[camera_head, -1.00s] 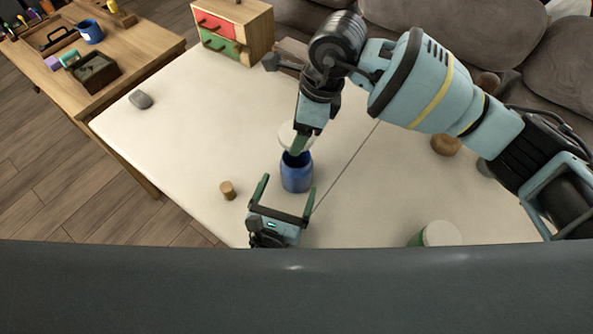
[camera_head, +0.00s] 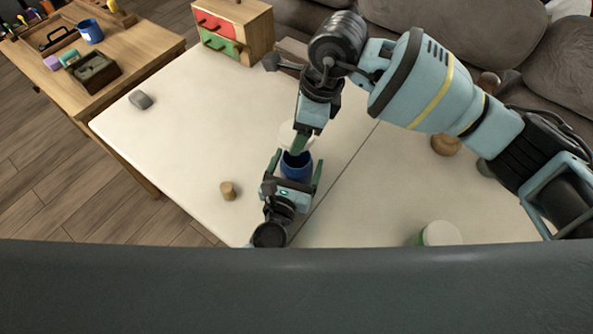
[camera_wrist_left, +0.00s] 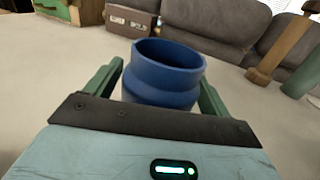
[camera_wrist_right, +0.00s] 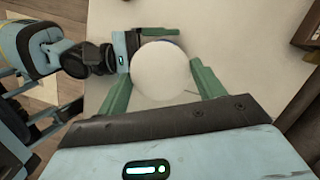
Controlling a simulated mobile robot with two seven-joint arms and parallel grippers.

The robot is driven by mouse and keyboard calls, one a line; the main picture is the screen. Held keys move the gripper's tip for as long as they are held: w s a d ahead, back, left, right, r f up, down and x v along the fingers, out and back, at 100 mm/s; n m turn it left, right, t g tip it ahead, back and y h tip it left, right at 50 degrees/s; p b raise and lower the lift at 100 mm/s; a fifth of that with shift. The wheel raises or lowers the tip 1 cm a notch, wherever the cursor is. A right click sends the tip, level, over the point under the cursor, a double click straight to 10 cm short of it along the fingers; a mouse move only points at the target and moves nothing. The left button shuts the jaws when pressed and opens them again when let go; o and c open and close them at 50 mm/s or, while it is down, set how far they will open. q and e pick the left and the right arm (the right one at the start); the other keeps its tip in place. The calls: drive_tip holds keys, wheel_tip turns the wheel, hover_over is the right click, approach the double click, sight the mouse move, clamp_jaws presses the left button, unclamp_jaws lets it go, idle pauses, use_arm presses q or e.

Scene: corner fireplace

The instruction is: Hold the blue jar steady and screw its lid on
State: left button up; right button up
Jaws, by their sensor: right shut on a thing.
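The blue jar (camera_head: 296,166) stands upright on the white table, and its open mouth shows in the left wrist view (camera_wrist_left: 165,80). My left gripper (camera_head: 298,172) is low at the near side of the jar, its open fingers on either side of it. My right gripper (camera_head: 303,146) comes down from above and is shut on the round white lid (camera_head: 287,135). In the right wrist view the lid (camera_wrist_right: 162,75) sits between the fingers and hides most of what is below. The lid is apart from the jar, above its mouth.
A small wooden cylinder (camera_head: 228,191) stands left of my left gripper. A white-topped green container (camera_head: 441,234) is at the near right, and a round brown object (camera_head: 446,145) is farther right. A grey object (camera_head: 140,99) and a drawer cabinet (camera_head: 232,30) are at the far left.

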use_arm(q)
drive_tip(key=c, duration=1.2)
use_arm(e)
drive_tip(key=shift+f, duration=2.5)
drive_tip(key=shift+f, duration=0.15)
drive_tip(key=shift+f, duration=0.8)
drive_tip(key=shift+f, duration=0.5)
